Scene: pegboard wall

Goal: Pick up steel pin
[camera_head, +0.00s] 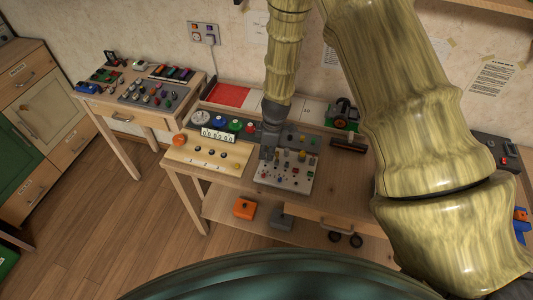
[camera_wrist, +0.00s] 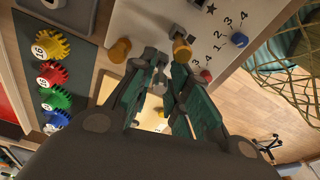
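My gripper (camera_wrist: 164,66) reaches over the panel with its two teal-padded fingers apart. In the head view my gripper (camera_head: 268,152) points down at the left edge of the pale control panel (camera_head: 298,182). I cannot pick out the steel pin with certainty. In the wrist view a small grey metallic piece (camera_wrist: 178,31) stands by a gold knob (camera_wrist: 182,50), just beyond the fingertips. Small grey parts also show between the fingers, but I cannot tell whether they belong to the gripper. In the head view the gripper hides part of the panel.
Yellow, red, green and blue gears (camera_wrist: 52,76) lie left of the gripper in the wrist view. An orange knob (camera_wrist: 120,50) and a blue knob (camera_wrist: 240,40) stand nearby. A side table (camera_head: 150,95) holds more parts. An orange box (camera_head: 244,208) sits on the lower shelf.

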